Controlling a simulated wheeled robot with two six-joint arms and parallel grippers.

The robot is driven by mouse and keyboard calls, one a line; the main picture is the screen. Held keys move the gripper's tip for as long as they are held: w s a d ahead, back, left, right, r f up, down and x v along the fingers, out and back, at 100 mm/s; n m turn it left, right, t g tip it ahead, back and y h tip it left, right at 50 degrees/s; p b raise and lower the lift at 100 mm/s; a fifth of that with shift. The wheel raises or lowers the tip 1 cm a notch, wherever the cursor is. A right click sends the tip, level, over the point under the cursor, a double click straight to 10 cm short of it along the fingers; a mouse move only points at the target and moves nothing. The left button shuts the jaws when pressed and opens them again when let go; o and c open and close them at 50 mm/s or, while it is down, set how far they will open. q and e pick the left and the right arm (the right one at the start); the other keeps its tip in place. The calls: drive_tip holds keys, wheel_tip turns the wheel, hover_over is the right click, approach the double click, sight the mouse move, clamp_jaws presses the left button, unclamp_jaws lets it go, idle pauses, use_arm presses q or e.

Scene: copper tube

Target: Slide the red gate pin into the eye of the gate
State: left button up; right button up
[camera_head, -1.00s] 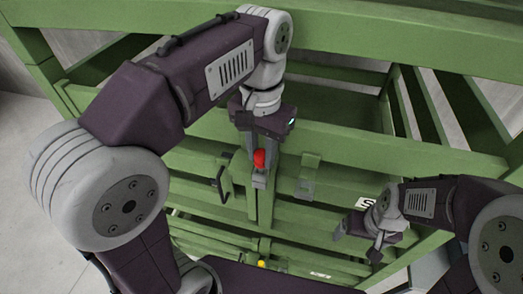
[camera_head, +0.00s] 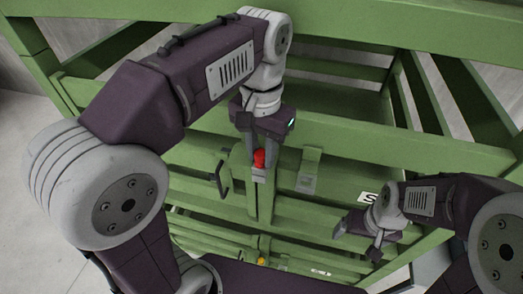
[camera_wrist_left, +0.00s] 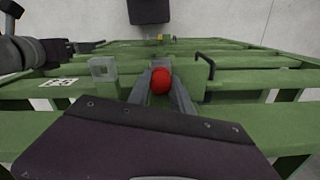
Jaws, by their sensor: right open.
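The red gate pin (camera_head: 259,158) shows as a red round knob between the fingers of my left gripper (camera_head: 257,170), in front of the green gate (camera_head: 262,205). In the left wrist view, the red knob (camera_wrist_left: 160,81) sits between the two grey fingers, which appear shut on it. The pin's shaft is hidden. My right gripper (camera_head: 358,238) is open and empty, lower right.
A black handle (camera_head: 219,180) sticks out left of the pin. Green rails (camera_head: 400,148) surround the work area. A small yellow thing (camera_head: 261,262) lies low in the middle. A white label with an S (camera_head: 369,197) is near my right gripper. Pale floor (camera_head: 30,210) is at left.

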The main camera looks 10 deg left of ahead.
use_arm(q)
drive_tip(key=o, duration=0.5)
wheel_tip(320, 180, up, 9)
drive_tip(key=shift+r+p, duration=0.1)
drive_tip(key=shift+p, duration=0.65)
